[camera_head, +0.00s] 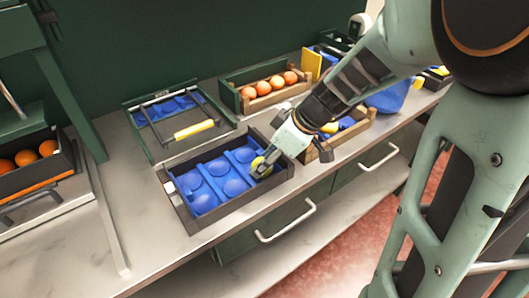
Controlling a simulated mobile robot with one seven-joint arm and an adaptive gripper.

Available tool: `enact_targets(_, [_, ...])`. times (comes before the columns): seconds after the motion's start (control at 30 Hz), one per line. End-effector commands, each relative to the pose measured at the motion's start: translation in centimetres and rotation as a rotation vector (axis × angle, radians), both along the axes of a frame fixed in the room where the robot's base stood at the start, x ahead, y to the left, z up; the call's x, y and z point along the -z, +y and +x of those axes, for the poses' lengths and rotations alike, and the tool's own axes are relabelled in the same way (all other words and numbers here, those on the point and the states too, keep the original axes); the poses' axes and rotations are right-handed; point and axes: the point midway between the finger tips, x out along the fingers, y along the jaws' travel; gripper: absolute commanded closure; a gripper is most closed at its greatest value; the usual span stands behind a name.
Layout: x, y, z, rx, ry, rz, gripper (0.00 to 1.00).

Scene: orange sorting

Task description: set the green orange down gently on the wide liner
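The wide liner (211,182) is a blue moulded sheet with several round hollows, lying in a dark tray at the middle of the counter. My gripper (262,168) reaches down from the upper right over the tray's right end. Its fingers are around a small yellow-green fruit, the green orange (257,164), which is partly hidden by them. The orange is at the right part of the liner; I cannot tell if it touches the liner. The hollows further left look empty.
A green tray (143,127) with a blue liner and a yellow-handled tool stands behind. A crate (233,98) of oranges is at the back, another (71,168) at the left. A wooden crate (354,132) stands right of my gripper. Drawer handles (290,222) project below the counter edge.

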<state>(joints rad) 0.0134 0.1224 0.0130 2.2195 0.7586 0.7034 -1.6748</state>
Motion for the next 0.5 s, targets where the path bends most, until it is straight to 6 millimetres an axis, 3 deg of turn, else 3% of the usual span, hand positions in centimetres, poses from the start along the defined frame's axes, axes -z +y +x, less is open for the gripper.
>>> enact_targets(0.37, [0.21, 0.00, 0.02, 0.000, -0.001, 0.000, 0.86])
enact_targets(0.4, [0.21, 0.00, 0.02, 0.000, 0.000, 0.000, 0.57])
enact_targets(0.5, [0.22, 0.00, 0.02, 0.000, -0.001, 0.000, 0.46])
